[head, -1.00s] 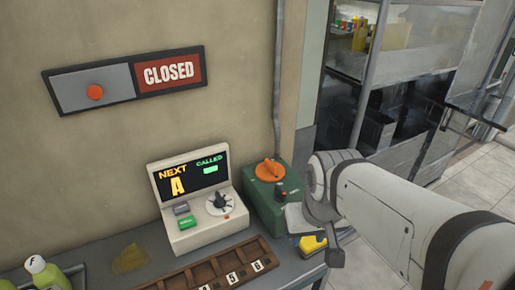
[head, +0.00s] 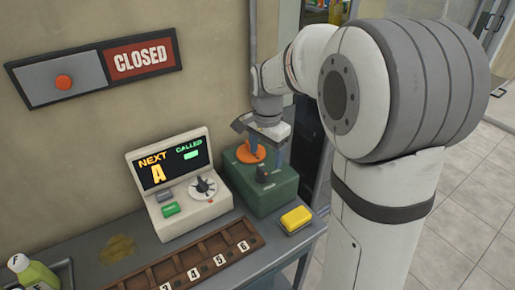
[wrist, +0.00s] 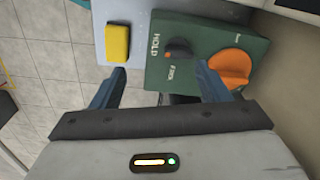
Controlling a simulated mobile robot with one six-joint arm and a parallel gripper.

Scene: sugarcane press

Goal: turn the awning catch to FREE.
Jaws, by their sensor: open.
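The green box (head: 270,195) on the bench carries a small dark knob (head: 263,174) and a larger orange knob (head: 246,155). In the wrist view the dark knob (wrist: 178,48) stands beside the words HOLD (wrist: 154,45) and FREE (wrist: 171,73). Its orange mark is at the left end; I cannot tell which word it points to. My gripper (head: 266,143) hangs over the back of the box by the orange knob. In the wrist view its blue fingers (wrist: 160,88) are apart and empty; the dark knob lies ahead, between their lines. The right finger is close to the orange knob (wrist: 230,68); contact is unclear.
A ticket machine (head: 185,190) stands left of the box. A yellow block (head: 296,219) lies on the bench in front of it, and a wooden tray (head: 205,258) with numbered slots is at the bench front. The wall with the CLOSED sign (head: 140,58) is behind.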

